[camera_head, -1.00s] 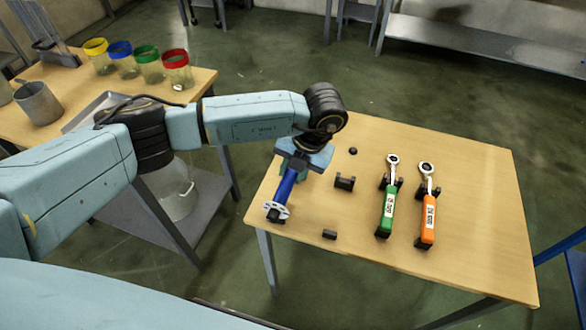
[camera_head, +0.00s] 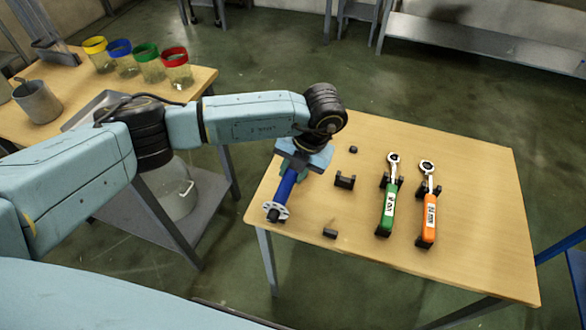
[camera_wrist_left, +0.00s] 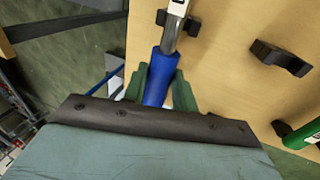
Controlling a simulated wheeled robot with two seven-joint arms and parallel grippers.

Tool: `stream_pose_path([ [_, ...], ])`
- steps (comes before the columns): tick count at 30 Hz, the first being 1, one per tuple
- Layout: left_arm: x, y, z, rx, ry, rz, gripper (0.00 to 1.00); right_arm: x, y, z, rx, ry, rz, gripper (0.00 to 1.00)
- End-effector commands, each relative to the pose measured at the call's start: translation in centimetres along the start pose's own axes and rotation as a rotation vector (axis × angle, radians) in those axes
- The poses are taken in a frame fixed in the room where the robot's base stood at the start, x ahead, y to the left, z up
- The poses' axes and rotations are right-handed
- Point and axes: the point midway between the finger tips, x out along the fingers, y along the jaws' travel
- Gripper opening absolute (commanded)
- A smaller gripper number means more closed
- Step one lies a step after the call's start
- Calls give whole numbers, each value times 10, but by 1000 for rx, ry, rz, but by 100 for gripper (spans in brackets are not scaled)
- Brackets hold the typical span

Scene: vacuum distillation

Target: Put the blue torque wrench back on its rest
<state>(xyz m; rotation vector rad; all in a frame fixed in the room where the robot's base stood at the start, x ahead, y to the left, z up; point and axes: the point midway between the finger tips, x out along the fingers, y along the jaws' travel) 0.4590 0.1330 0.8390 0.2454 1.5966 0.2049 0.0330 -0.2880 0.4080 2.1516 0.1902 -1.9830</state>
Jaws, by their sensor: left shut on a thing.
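The blue torque wrench (camera_head: 285,187) is held in my left gripper (camera_head: 293,167), above the left part of the table. Its blue handle (camera_wrist_left: 160,78) sits between the two green fingers in the left wrist view, with a silver shaft running toward the top. In the head view, my wrist hides part of the wrench. To its right is an empty black forked rest piece (camera_head: 344,181), with small black pieces nearer (camera_head: 330,233) and farther (camera_head: 353,149). Dark prongs (camera_wrist_left: 193,24) show beside the shaft in the wrist view; I cannot tell whether they touch. My right gripper is out of view.
A green wrench (camera_head: 388,208) and an orange wrench (camera_head: 429,215) lie on black rests to the right. The table (camera_head: 480,190) is clear at its right side. A second table (camera_head: 203,84) at left holds several color-rimmed jars and a grey beaker (camera_head: 38,104).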

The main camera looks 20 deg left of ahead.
Motion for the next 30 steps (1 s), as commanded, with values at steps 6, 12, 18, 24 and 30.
stream_pose_path([
  [6,5,-2,1,-1,-4,-1,0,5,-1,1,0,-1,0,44],
  [12,10,-3,2,-1,-3,-1,0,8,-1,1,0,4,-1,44],
  [18,16,-5,2,-1,-3,-1,0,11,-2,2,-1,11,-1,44],
  [24,18,-6,2,-1,-3,0,41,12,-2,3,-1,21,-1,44],
  [30,20,-6,1,0,-1,0,53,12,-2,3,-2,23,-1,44],
])
